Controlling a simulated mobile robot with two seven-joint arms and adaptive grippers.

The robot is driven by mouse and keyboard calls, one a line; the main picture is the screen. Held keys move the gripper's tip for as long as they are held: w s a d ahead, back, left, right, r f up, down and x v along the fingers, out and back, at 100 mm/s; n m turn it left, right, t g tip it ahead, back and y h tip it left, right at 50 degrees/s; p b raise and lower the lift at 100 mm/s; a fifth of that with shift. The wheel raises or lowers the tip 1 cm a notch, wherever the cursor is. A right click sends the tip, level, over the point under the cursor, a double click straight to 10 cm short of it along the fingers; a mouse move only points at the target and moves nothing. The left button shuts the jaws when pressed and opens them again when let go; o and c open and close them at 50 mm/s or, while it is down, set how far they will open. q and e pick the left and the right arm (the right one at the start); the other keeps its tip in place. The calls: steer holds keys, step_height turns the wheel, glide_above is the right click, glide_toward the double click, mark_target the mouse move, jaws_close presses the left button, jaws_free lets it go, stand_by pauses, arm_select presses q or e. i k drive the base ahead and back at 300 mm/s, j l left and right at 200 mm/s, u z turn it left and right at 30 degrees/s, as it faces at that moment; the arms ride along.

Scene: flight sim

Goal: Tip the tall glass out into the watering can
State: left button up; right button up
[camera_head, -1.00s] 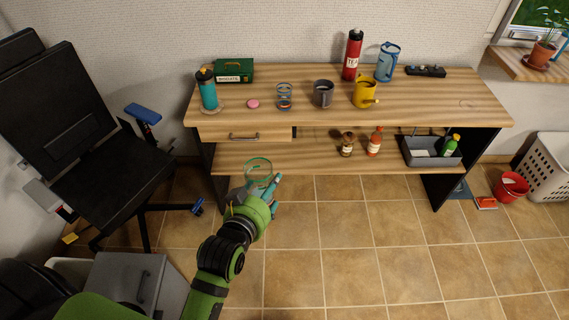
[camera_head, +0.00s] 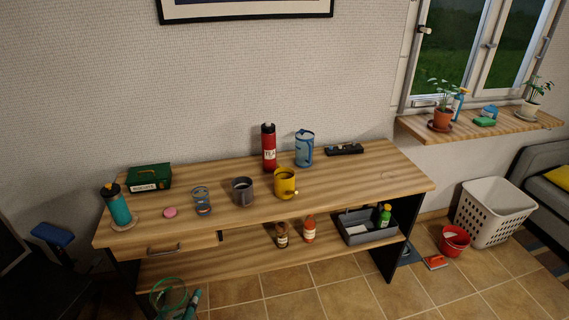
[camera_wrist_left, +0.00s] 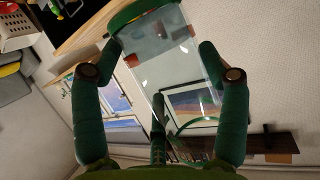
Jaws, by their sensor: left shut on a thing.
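The tall glass (camera_head: 168,292) is clear with a green rim, low at the left of the head view, in front of the desk. My left gripper (camera_wrist_left: 160,55) is shut around its sides; the glass (camera_wrist_left: 160,42) fills the middle of the wrist view. I cannot tell its contents. In the head view one teal finger shows beside the glass, and most of the arm is out of frame. A yellow can (camera_head: 284,181) with a small spout-like part at its right, apparently the watering can, stands upright on the desktop, well apart from the glass. My right gripper is not in view.
On the desk (camera_head: 355,192) stand a grey mug (camera_head: 243,191), blue-banded glass (camera_head: 202,201), red flask (camera_head: 269,148), blue pitcher (camera_head: 304,148) and teal bottle (camera_head: 117,207). The lower shelf holds two bottles and a grey tray (camera_head: 352,238). The desktop's right end is clear.

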mark_target(283, 177)
steer(key=i+l+u, duration=0.2)
steer(key=i+l, duration=0.2)
steer(key=l, duration=0.25)
steer(key=i+l+u, duration=0.1)
steer(key=l, duration=0.25)
steer(key=i+l+u, duration=0.1)
steer(key=i+l, duration=0.15)
steer(key=i+l+u, duration=0.1)
steer(key=l, duration=0.35)
steer(key=i, duration=0.05)
